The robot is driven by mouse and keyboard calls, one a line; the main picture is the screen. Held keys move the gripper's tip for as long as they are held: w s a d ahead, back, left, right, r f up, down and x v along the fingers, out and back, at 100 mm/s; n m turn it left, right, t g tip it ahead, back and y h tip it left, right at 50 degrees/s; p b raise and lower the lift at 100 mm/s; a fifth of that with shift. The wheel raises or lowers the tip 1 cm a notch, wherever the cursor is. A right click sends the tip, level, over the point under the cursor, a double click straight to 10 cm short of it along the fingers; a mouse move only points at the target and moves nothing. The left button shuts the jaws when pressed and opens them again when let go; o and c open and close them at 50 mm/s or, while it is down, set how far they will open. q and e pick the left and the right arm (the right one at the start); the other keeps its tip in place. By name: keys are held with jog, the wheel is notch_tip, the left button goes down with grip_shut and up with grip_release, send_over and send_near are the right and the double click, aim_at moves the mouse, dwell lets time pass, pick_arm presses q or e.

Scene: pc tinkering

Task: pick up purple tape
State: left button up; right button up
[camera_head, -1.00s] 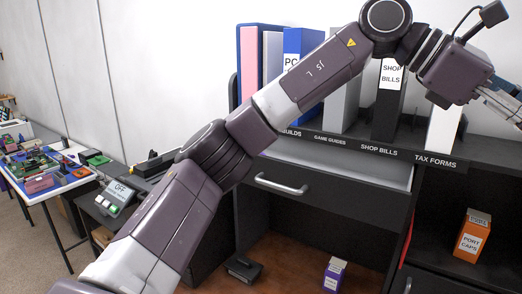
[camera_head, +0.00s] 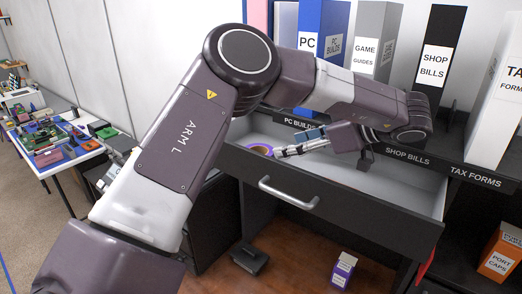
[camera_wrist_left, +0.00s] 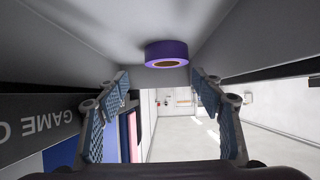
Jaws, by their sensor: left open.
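The purple tape (camera_head: 256,148) is a roll with an orange-brown core. It lies in the pulled-out drawer (camera_head: 403,195), at the left end of the inside. In the left wrist view the tape (camera_wrist_left: 166,51) shows whole, above the gap between my fingers in that picture. My left gripper (camera_head: 279,151) reaches into the drawer from the right, with its fingers pointing at the tape. In the left wrist view its blue-padded fingers (camera_wrist_left: 163,84) are spread and nothing is between them. My right gripper is not in view.
Binders stand on the shelf behind the drawer, among them blue PC (camera_head: 322,50), grey GAME GUIDES (camera_head: 374,45) and black SHOP BILLS (camera_head: 440,55). The drawer walls surround the tape. A purple box (camera_head: 343,270) stands below. The right part of the drawer looks clear.

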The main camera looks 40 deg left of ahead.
aim_at(266, 149)
pick_arm(q)
jog(key=shift+s+a+f+p, duration=0.15)
jog(key=shift+s+a+p, duration=0.35)
jog(key=shift+s+a, duration=0.25)
jog(key=p+x, duration=0.1)
jog(key=x, duration=0.2)
jog(key=shift+s+f, duration=0.1)
jog(key=shift+s, duration=0.05)
jog(key=p+x, duration=0.2)
jog(key=x, duration=0.4)
jog(key=shift+a+f, duration=0.2)
jog(key=shift+a, duration=0.1)
jog(key=shift+d, duration=0.2)
jog(key=c, duration=0.4)
jog(key=shift+a, duration=0.1)
jog(key=c, duration=0.6)
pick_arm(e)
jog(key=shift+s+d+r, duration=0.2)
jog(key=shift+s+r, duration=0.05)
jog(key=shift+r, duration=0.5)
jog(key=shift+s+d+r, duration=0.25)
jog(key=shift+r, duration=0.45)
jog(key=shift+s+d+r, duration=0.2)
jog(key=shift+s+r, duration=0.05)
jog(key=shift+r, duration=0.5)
